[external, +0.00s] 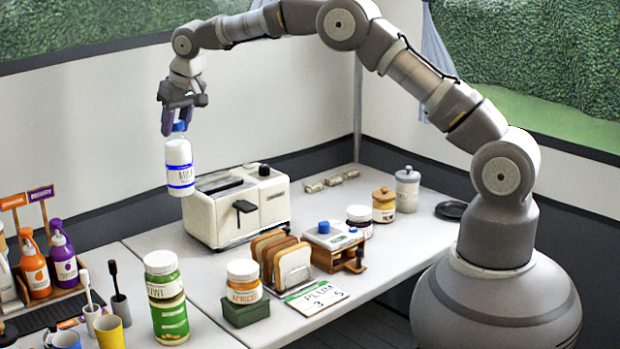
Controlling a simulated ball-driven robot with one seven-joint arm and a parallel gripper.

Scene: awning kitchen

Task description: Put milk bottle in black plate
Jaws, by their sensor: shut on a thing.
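The milk bottle (180,167) is white with a blue cap, a blue stripe and the word MILK on its label. It hangs upright in the air to the left of the toaster. My gripper (179,127) is shut on the top of the bottle at its blue cap. The black plate (452,210) is small and round and lies on the right end of the table, close to my base and far to the right of the bottle.
A white toaster (237,207) stands beside the bottle. A toast rack (291,262), jars (384,205), a grey canister (407,188) and a small blue-knobbed device (332,237) lie between bottle and plate. The table is bare in front of the plate.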

